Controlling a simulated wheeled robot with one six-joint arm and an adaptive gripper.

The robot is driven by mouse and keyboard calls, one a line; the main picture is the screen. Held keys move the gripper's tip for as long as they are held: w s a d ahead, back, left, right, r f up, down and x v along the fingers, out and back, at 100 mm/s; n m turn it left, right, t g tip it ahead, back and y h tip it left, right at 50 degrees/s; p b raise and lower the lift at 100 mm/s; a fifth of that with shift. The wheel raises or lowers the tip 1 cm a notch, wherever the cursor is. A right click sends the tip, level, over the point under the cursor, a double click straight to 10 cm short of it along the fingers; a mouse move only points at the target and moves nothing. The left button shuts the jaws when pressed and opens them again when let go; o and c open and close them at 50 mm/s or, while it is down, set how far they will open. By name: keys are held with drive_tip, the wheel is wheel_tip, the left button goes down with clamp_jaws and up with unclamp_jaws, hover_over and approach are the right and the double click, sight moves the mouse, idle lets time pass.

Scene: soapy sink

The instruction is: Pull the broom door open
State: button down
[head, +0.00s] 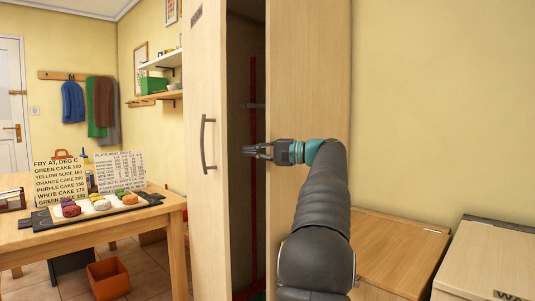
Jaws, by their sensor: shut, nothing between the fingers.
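The tall, light wooden broom door (207,230) stands ajar in the head view, swung out to the left. It has a dark, curved vertical handle (204,145) and a small label near its top, too small to read surely. My gripper (246,150) is shut and empty. It is in front of the dark gap, right of the handle and apart from it, with its fingertips pointing left toward the door's free edge. I cannot tell whether the fingertips touch the door's inner side. Inside the cupboard (243,75) a red upright pole (253,85) shows; its lower part is partly hidden.
A wooden table (110,232) with a tray of coloured cakes and two text boards stands at the left. An orange bin (108,279) is on the floor below. Low wooden chests (400,250) stand at the right.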

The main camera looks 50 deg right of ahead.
drive_tip(key=shift+w+a+b, duration=0.2)
drive_tip(key=shift+w+a, duration=0.1)
drive_tip(key=shift+a, duration=0.65)
drive_tip(key=shift+w+a+b, duration=0.2)
drive_tip(key=shift+w+a, duration=0.1)
drive_tip(key=shift+a, duration=0.6)
